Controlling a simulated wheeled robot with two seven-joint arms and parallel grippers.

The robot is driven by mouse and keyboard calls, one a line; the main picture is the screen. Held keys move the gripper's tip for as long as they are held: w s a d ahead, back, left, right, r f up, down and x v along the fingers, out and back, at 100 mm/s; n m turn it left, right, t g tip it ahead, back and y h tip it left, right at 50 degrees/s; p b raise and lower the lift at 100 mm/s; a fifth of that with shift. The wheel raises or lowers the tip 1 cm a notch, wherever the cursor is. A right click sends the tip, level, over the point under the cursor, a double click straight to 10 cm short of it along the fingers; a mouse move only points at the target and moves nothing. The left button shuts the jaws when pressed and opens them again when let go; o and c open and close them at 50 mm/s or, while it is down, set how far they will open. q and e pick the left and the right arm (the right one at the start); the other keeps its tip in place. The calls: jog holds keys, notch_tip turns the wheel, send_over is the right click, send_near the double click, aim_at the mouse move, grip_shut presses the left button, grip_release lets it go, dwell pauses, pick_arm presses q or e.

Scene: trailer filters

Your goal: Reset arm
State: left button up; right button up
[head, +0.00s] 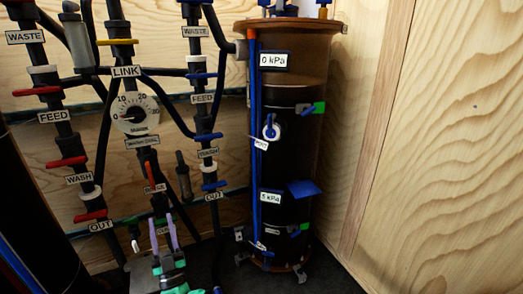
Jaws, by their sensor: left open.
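My left gripper (161,220) shows at the bottom, left of centre. Its two purple fingers point up and stand apart, with nothing visible between them. Its green and black body is below them, cut by the lower edge. The fingers overlap the lower pipes in the picture; I cannot tell whether they touch them. My right gripper is not in view.
A tall dark filter cylinder (285,165) with blue and green handles stands right of centre. Black pipes with red and blue valves and a round dial gauge (135,113) fill the left. A plywood wall (450,150) closes the right. Another dark cylinder (30,215) is at the left edge.

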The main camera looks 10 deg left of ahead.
pick_arm(q)
jog(key=d+f+m+g+h, duration=0.3)
jog(key=d+f+m+h, duration=0.7)
jog(key=d+h, duration=0.55)
jog(key=s+d+f+g+h, duration=0.3)
jog(key=s+d+f+g, duration=0.25)
jog(key=s, duration=0.35)
jog(key=s+d+f+g+h, duration=0.3)
jog(key=s+d+f+g, duration=0.25)
jog(key=s, duration=0.35)
jog(key=s+a+g+y+p, duration=0.2)
jog(key=s+a+p, duration=0.5)
jog(key=p, duration=0.9)
jog(key=s+a+g+y+p, duration=0.3)
jog(key=s+a+p, duration=0.4)
jog(key=s+p, duration=0.7)
jog(key=r+g+p, duration=0.1)
jog(key=p, duration=0.2)
jog(key=shift+a, duration=0.4)
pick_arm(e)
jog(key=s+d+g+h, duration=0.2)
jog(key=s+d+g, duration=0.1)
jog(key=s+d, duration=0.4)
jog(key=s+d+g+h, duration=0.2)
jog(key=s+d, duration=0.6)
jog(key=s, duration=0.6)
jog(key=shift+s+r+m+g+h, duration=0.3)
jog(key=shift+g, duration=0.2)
